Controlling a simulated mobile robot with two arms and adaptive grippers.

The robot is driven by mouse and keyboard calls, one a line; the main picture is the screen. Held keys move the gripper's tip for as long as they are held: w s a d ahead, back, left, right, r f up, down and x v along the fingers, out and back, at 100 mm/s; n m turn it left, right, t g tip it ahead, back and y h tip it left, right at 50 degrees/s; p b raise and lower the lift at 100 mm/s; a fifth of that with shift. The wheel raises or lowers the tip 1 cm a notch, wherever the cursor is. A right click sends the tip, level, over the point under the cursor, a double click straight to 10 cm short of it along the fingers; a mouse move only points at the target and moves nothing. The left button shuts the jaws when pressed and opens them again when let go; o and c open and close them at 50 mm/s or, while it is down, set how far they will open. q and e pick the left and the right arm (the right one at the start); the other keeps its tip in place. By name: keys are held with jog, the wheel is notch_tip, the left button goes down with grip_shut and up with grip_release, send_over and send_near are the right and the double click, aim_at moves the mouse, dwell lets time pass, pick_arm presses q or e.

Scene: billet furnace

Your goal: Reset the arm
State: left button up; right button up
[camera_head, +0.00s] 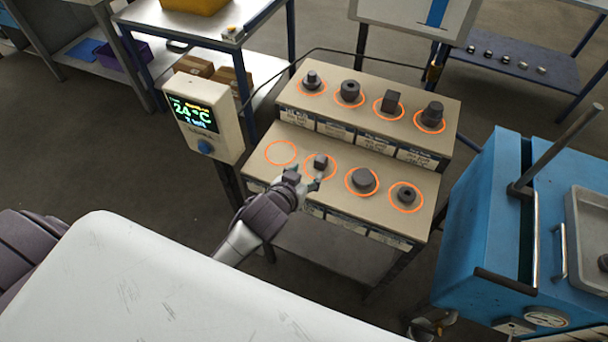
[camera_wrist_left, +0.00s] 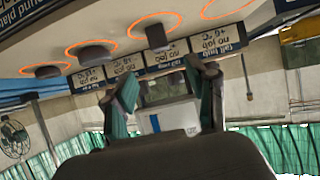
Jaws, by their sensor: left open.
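My left gripper (camera_head: 304,178) is over the front edge of the lower shelf of a two-step rack (camera_head: 333,165). Its fingers are apart with nothing between them; they also show open in the left wrist view (camera_wrist_left: 165,92), which is upside down. Just beyond the fingertips a small dark block (camera_head: 321,161) stands in an orange ring; it also shows in the left wrist view (camera_wrist_left: 157,38). Left of it is an empty ring (camera_head: 281,152). A part that looks like my right gripper (camera_head: 432,323) shows at the bottom edge, mostly hidden, its fingers unclear.
Several dark pieces stand in rings on the rack, including a wide one (camera_head: 364,179) and a low round one (camera_head: 406,194). A display reading 24 °C (camera_head: 194,114) stands left of the rack. A blue machine (camera_head: 487,225) stands at right. Open floor lies to the left.

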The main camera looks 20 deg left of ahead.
pick_arm(q)
jog(key=shift+s+r, duration=0.2)
jog(key=shift+s, duration=0.1)
dwell(0.4)
jog(key=s+a+m+g, duration=0.1)
jog(key=s+a+g, duration=0.2)
jog(key=s+g, duration=1.25)
jog(key=s+f+t, duration=0.3)
jog(key=s+f, duration=0.1)
jog(key=f, duration=1)
jog(key=s+f+t, duration=0.3)
jog(key=s+f, duration=0.2)
jog(key=f, duration=0.8)
jog(key=s+a+f+g, duration=0.1)
jog(key=s+a+f, duration=0.1)
jog(key=s+f, duration=1.3)
jog(key=shift+s+a+f+m+g+y, duration=0.3)
jog(key=shift+s+a+f+m+g, duration=0.1)
jog(key=shift+s, duration=0.1)
